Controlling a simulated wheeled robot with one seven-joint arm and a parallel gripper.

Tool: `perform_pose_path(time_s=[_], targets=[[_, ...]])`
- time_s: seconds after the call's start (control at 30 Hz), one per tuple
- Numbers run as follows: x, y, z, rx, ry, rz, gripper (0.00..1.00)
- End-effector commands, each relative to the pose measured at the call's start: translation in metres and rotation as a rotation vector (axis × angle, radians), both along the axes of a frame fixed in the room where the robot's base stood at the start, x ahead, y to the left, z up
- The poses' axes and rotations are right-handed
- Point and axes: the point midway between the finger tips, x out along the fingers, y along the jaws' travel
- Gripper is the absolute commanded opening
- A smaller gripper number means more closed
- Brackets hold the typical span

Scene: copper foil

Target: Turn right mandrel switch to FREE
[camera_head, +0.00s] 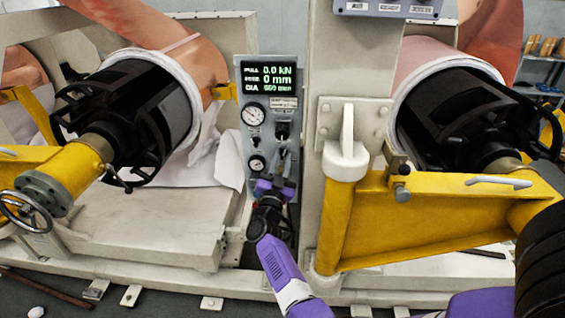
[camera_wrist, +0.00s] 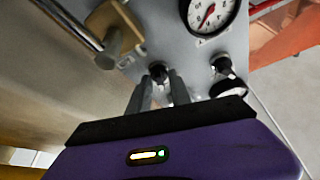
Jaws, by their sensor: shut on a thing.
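A grey control panel (camera_head: 270,98) stands in the middle of the head view, between the two rolls. A small black switch knob (camera_wrist: 158,71) on its face sits between the fingertips of my gripper (camera_wrist: 160,82) in the wrist view, and my gripper is shut on it. Its label and pointer cannot be read. In the head view my gripper (camera_head: 282,168) is at the lower part of the panel and hides the knob. Another black knob (camera_wrist: 228,87) is just right of the held one in the wrist view, with a smaller dark fitting (camera_wrist: 221,63) above it.
A pressure gauge (camera_wrist: 210,13) is close above the knobs, and a beige block with a metal bar (camera_wrist: 114,30) is at upper left. A yellow bracket (camera_head: 440,215) stands right of my wrist. A copper roll (camera_head: 200,65) on a black mandrel is at left.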

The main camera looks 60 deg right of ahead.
Motion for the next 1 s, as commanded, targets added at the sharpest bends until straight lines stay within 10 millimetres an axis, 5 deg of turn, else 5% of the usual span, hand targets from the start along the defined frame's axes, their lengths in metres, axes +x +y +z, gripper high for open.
perform_pose_path(time_s=[0.4,0.97,1.0], targets=[[0.0012,0.0009,-0.0010,0.074,-0.173,0.001,0.00],[0.0006,0.0005,-0.0010,0.084,-0.198,0.000,0.00],[0.0006,0.0006,-0.0009,0.084,-0.198,0.000,0.30]])
